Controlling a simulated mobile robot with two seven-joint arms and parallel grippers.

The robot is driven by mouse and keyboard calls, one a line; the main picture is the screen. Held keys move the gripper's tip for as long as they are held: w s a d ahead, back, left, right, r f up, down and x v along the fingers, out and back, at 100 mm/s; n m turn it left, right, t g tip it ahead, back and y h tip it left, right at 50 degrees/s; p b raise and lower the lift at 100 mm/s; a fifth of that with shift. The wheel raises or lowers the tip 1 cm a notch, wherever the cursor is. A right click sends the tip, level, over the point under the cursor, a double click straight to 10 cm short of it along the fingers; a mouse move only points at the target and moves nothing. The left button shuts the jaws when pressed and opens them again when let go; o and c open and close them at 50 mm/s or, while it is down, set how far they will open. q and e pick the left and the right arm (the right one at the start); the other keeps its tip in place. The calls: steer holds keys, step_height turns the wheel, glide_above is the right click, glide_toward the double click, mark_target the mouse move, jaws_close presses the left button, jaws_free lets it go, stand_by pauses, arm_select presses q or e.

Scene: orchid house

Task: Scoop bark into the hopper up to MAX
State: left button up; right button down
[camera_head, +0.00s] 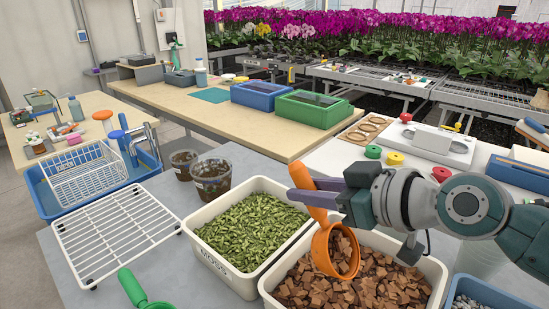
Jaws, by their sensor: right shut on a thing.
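My right gripper (322,193) comes in from the right and is shut on the handle of an orange scoop (318,243). The scoop's cup is low in the white bark bin (437,277), with brown bark (355,293) around it. Bark pieces show inside the cup's rim; how full it is I cannot tell. The handle points up and to the left. My left gripper is out of view. I cannot make out a hopper or a MAX mark.
A white bin (205,252) of green moss stands left of the bark. A green scoop (132,288) lies at the front left. A white wire rack (115,233) and two dark-filled tubs (211,178) stand beyond. A grey-filled bin (470,303) is at the lower right.

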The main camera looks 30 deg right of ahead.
stand_by(0.4)
steer(key=shift+s+d+r+t+b, duration=0.1)
steer(key=shift+s+d+t+b, duration=0.15)
steer(key=shift+b, duration=0.3)
steer(key=shift+s+a+r+b, duration=0.1)
steer(key=shift+s+r+b, duration=0.05)
steer(key=shift+b, duration=0.15)
stand_by(0.3)
stand_by(0.4)
steer(key=shift+s+t+b, duration=0.15)
steer(key=shift+t+b, duration=0.1)
steer(key=shift+b, duration=0.1)
steer(key=shift+s+d+r+t+b, duration=0.2)
steer(key=shift+s+r+t+b, duration=0.15)
steer(key=shift+b, duration=0.4)
